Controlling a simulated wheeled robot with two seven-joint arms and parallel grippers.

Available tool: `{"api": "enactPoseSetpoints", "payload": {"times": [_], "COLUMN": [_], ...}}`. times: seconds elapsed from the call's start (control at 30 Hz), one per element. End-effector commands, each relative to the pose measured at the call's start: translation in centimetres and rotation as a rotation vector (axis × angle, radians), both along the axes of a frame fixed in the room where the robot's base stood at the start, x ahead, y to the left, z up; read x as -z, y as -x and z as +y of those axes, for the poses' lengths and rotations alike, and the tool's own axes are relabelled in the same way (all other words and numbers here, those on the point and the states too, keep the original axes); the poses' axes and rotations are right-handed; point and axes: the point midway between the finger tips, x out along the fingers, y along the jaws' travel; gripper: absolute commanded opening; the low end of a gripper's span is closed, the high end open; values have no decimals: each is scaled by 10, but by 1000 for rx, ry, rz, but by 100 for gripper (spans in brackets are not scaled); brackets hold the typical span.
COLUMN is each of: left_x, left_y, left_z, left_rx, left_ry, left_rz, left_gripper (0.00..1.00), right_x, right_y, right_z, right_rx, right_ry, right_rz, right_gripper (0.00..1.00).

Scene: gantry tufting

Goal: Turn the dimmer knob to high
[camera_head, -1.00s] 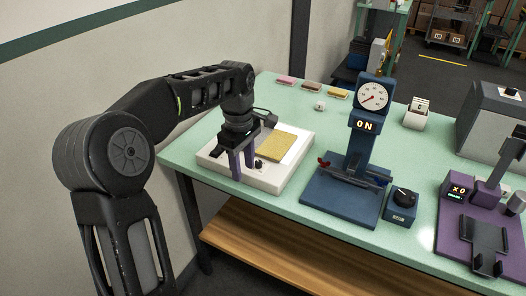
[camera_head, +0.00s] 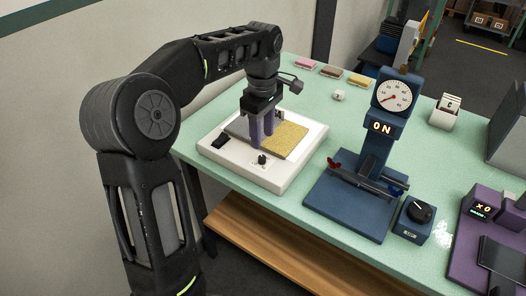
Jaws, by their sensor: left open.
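A flat white box (camera_head: 290,176) with a yellow textured sheet (camera_head: 290,140) on top stands at the left end of the green table. A small black knob (camera_head: 262,160) is on its front edge, with a tiny label too small to read. A black rocker switch (camera_head: 221,141) sits to the left of the knob. My left gripper (camera_head: 262,143) points down with its purple fingers over the box, just behind the knob and apart from it. It is open, with nothing seen between the fingers. My right gripper is not in view.
A blue stand (camera_head: 372,150) with a dial gauge and an "ON" display is to the right. A blue box (camera_head: 412,226) with a larger black knob stands beside it. A purple device (camera_head: 470,245) is at far right. Small coloured blocks (camera_head: 331,71) lie at the back.

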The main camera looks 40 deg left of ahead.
Motion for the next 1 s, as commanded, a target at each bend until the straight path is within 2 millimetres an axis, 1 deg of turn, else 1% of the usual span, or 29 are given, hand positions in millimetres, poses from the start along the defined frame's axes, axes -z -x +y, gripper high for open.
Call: {"api": "enactPoseSetpoints", "payload": {"times": [0.17, 0.3, 0.4, 0.5, 0.6, 0.83, 0.87, 1.0], "left_x": [21, 44, 58, 67, 72, 73, 72, 72], "left_y": [1, 1, 1, 0, 0, 0, 0, 0], "left_z": [0, 0, 0, 0, 0, 0, 0, 0], "left_rx": [-2, 0, 1, 0, 0, 0, 0, 0], "left_ry": [1, 1, 0, 1, 1, 0, 0, 0], "left_rz": [3, 4, 3, 1, 0, -1, -1, -1], "left_gripper": [41, 41, 41, 41, 41, 41, 40, 28], "right_x": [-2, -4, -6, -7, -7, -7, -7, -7], "right_y": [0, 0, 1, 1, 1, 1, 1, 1], "right_z": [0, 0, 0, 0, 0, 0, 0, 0], "right_rx": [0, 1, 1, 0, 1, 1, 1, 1], "right_ry": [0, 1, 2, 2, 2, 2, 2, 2], "right_rz": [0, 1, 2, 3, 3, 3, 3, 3], "right_gripper": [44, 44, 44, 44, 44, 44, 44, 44]}}
